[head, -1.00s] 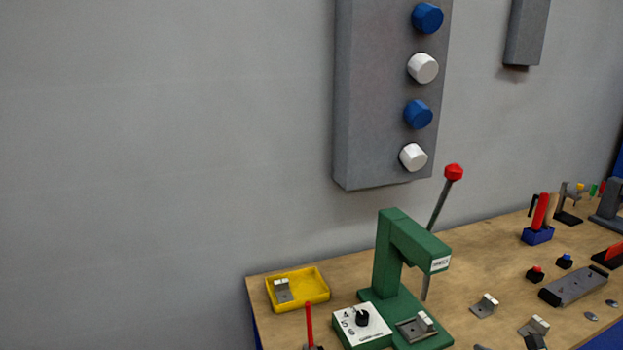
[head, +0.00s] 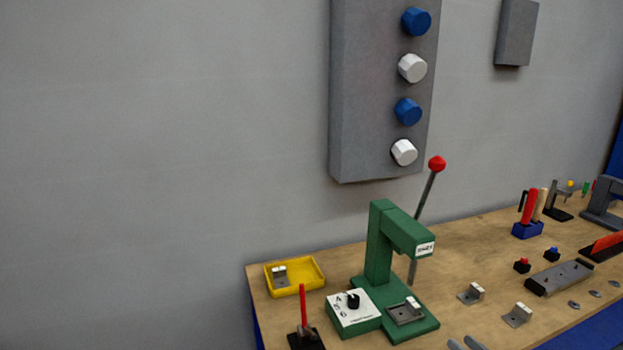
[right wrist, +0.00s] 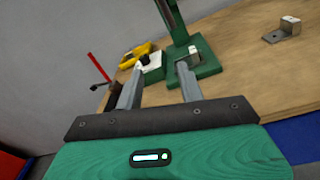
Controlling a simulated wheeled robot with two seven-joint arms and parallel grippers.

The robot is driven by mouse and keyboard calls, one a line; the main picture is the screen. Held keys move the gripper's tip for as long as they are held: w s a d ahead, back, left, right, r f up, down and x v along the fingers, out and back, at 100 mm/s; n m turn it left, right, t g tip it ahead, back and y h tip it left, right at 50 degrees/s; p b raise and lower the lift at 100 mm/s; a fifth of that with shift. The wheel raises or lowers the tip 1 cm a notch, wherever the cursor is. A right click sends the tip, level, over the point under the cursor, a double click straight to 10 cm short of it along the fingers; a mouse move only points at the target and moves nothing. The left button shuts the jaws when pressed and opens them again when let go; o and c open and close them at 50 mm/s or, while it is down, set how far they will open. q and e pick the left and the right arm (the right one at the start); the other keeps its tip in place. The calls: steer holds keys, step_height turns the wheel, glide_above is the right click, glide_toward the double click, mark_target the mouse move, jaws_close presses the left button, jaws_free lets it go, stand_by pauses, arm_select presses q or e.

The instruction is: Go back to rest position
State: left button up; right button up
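My right gripper (right wrist: 162,80) shows in the right wrist view with its two grey fingers apart and nothing between them. Its fingertips (head: 465,343) seem to show at the bottom edge of the head view, in front of the wooden table. The green press (head: 381,245) stands on the table with its red-knobbed lever (head: 425,205) raised. A metal bracket piece (head: 407,310) sits on its base. The press base (right wrist: 195,70) lies beyond the fingers in the right wrist view. My left gripper is not in view.
A yellow tray (head: 315,284) holds a small metal bracket. A white dial box (head: 353,312) and red-handled lever (head: 303,305) stand near the table's left end. Loose brackets (head: 470,293) lie right of the press. A grey wall panel (head: 365,90) with blue and white knobs hangs above.

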step_height(320, 180, up, 6)
steer(key=s+m+t+h, duration=0.3)
steer(key=m+t, duration=0.2)
steer(key=m, duration=0.5)
steer(key=s+d+f+m+g+h, duration=0.2)
steer(key=s+d+f+m+h, duration=0.25)
steer(key=m+h, duration=0.9)
steer(key=s+a+f+m+g+y, duration=0.1)
steer(key=s+f+m+g+y, duration=0.1)
steer(key=s+f+m+g, duration=0.3)
steer(key=s+a+f+m+g+y, duration=0.25)
steer(key=f+m+g, duration=0.2)
steer(key=f, duration=0.25)
steer(key=s+a+f+m+g+y, duration=0.1)
steer(key=s+a+f+g+y, duration=0.25)
steer(key=s+a, duration=0.2)
steer(key=s+a+f+m+g+y, duration=0.1)
steer(key=s+a+f+g+y, duration=0.1)
steer(key=s+a+f+g, duration=0.3)
step_height(320, 180, down, 31)
steer(key=s+d+t, duration=0.1)
steer(key=s, duration=0.1)
steer(key=s+d+f, duration=0.2)
steer(key=s+f, duration=0.7)
steer(key=s+d+f+g, duration=0.1)
steer(key=s+f, duration=0.7)
steer(key=s, duration=0.1)
steer(key=shift+s+d+f, duration=0.35)
steer(key=shift+s+f, duration=0.05)
